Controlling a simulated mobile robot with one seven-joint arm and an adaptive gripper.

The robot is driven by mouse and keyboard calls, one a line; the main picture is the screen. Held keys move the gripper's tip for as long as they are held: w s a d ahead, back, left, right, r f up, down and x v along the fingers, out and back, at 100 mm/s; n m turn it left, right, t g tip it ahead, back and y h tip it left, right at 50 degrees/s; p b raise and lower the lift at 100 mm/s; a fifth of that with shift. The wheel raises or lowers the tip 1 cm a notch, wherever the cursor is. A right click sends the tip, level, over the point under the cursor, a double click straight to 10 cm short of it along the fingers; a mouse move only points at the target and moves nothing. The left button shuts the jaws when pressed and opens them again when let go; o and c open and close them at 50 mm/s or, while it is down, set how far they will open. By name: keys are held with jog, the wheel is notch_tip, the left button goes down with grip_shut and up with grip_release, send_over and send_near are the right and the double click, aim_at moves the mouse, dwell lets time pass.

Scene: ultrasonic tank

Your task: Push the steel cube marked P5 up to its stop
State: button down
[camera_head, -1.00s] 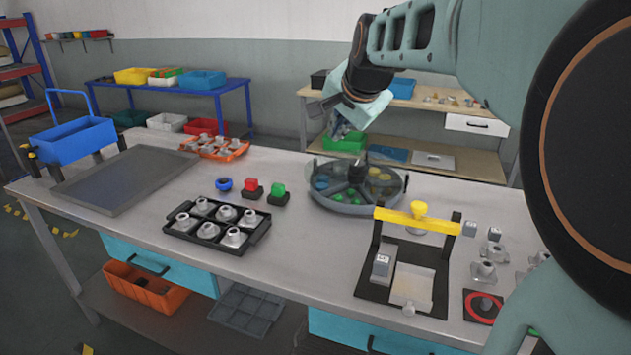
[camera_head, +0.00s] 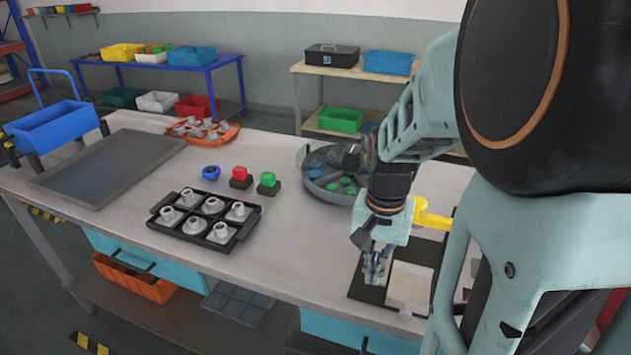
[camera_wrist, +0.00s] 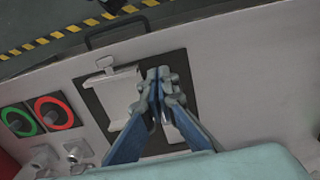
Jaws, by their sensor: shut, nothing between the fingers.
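My gripper (camera_head: 374,278) is low over the black base plate (camera_head: 363,292) of the fixture, with its fingers pointing down. The wrist view shows the blue-grey fingers (camera_wrist: 158,74) shut together with nothing between them. They are beside the pale plate (camera_head: 410,284), which also shows in the wrist view (camera_wrist: 112,100). No steel cube can be made out on the base plate in either current view; my gripper covers the place where a marked cube stood. I cannot read P5 anywhere, nor tell whether the fingers touch the cube. The yellow bar (camera_head: 433,219) is partly hidden by my arm.
A black tray of grey fittings (camera_head: 205,217), a red button (camera_head: 240,174) and a green button (camera_head: 267,180) stand left of the fixture. A round divided tank (camera_head: 318,185) is behind. The wrist view shows green (camera_wrist: 18,120) and red (camera_wrist: 53,112) rings.

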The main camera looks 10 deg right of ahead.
notch_tip(320, 180, down, 4)
jog(key=shift+f, duration=0.1)
jog(key=shift+w+d+f, duration=0.2)
jog(key=shift+w+d, duration=0.2)
jog(key=shift+w, duration=0.2)
jog(key=shift+w+d+f, duration=0.15)
jog(key=shift+w+d, duration=0.25)
jog(key=shift+w, duration=0.15)
jog(key=shift+w+d, duration=0.35)
jog(key=shift+w, duration=0.25)
jog(key=w+d, duration=0.2)
jog(key=w, duration=0.1)
jog(key=w+d, duration=0.1)
jog(key=w, duration=0.1)
jog(key=shift+d+p, duration=0.25)
jog(key=shift+p, duration=0.05)
jog(key=shift+a, duration=0.1)
